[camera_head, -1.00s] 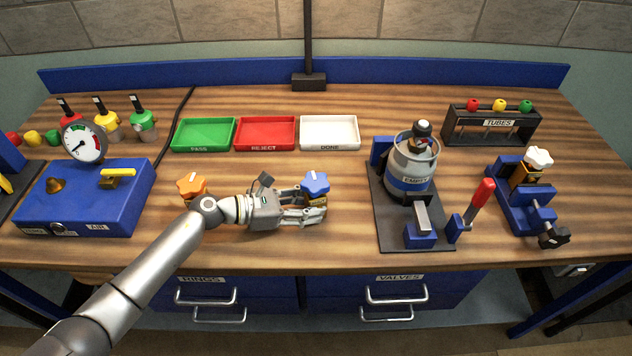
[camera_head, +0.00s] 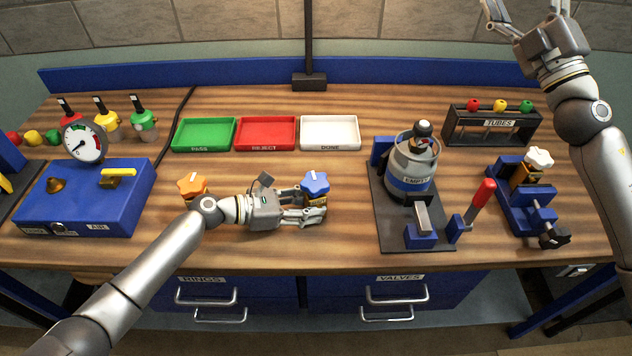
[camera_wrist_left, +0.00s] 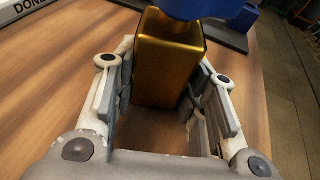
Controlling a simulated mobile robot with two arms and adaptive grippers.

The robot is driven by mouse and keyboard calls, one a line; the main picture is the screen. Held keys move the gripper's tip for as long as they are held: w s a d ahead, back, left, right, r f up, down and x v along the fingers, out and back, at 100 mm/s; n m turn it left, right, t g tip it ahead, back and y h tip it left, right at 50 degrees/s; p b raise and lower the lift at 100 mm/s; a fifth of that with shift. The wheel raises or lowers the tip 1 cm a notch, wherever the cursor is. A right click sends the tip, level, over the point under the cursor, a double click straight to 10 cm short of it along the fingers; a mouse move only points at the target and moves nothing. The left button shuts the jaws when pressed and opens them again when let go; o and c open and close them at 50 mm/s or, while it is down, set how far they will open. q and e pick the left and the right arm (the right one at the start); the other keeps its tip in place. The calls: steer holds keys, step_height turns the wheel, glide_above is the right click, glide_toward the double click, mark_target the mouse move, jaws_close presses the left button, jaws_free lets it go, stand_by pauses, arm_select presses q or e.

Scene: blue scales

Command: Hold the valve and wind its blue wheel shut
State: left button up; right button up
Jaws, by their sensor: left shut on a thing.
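The valve with the blue wheel (camera_head: 316,182) stands upright on the bench, in front of the white tray. Its square brass body (camera_wrist_left: 168,62) shows in the left wrist view between my fingers, with part of the blue wheel (camera_wrist_left: 208,8) above. My left gripper (camera_head: 310,208) is shut on this brass body, below the wheel. My right gripper (camera_head: 532,30) is up at the top right, well away from the valve, with its fingers spread apart and empty.
An orange-wheeled valve (camera_head: 192,184) stands just behind my left wrist. Green (camera_head: 203,148), red (camera_head: 265,147) and white (camera_head: 330,146) trays lie behind. A grey pot in a clamp stand (camera_head: 411,185) with a red lever (camera_head: 480,200) and a white-wheeled valve (camera_head: 538,160) in a vise stand right.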

steer(key=s+a+m+y, duration=0.1)
steer(key=s+a+y, duration=0.15)
steer(key=a, duration=0.25)
steer(key=m+g+h, duration=0.1)
steer(key=m+g, duration=0.6)
steer(key=m, duration=0.5)
glide_toward(323, 193)
steer(key=x, duration=1.3)
